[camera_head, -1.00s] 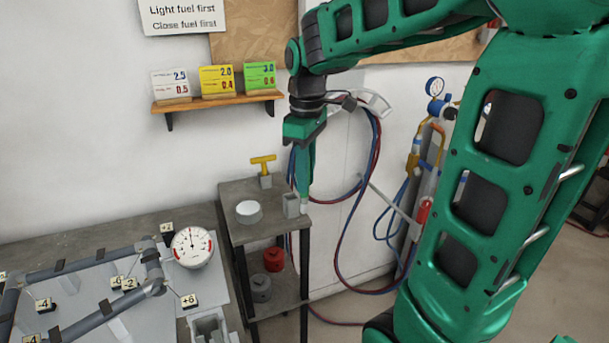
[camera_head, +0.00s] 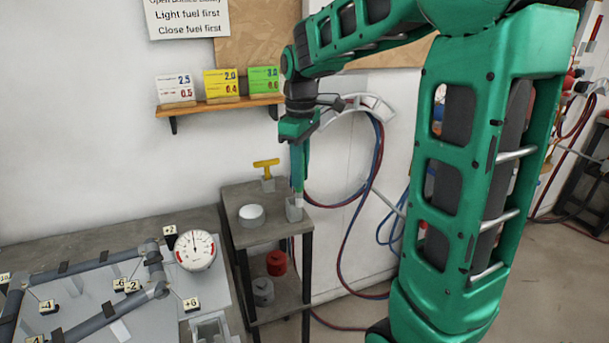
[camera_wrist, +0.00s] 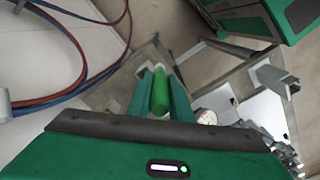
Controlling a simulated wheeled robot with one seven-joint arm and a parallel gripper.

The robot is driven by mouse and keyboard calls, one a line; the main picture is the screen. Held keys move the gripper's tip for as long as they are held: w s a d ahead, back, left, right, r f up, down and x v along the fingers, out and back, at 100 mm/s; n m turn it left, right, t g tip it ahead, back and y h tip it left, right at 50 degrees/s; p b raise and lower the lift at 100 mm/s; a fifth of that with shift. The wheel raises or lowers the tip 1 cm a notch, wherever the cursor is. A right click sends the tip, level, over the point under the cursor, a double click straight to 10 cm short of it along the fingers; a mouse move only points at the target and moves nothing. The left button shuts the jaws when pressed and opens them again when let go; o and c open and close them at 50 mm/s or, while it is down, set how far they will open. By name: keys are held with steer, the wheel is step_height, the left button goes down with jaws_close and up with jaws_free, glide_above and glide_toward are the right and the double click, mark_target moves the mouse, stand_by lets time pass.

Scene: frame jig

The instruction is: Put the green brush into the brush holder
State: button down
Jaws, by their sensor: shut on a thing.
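The green brush (camera_wrist: 159,94) is between the two fingers of my gripper (camera_wrist: 160,90) in the wrist view, with a pale end beyond its green handle. In the head view my gripper (camera_head: 298,180) points down at the right front corner of the small grey side table (camera_head: 268,234). A small grey open-topped block, which looks like the brush holder (camera_head: 293,213), stands on that corner. The brush's pale lower end is at the holder's top in the picture. I cannot tell whether it is inside or just above or behind it.
A yellow T-handle (camera_head: 266,163) stands in a grey block behind. A white round lid or tin (camera_head: 251,214) is on the same table. Red and blue hoses (camera_head: 372,165) hang on the wall at right. A dial gauge (camera_head: 195,250) and a pipe frame are at left.

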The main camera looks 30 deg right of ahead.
steer(key=shift+w+d, duration=0.2)
steer(key=shift+w, duration=0.85)
steer(key=shift+w+d, duration=0.2)
steer(key=shift+w, duration=0.8)
steer(key=shift+f, duration=0.1)
steer(key=shift+w+f, duration=0.1)
steer(key=shift+f, duration=2.7)
steer(key=shift+f, duration=0.6)
steer(key=c, duration=1.5)
jaws_free()
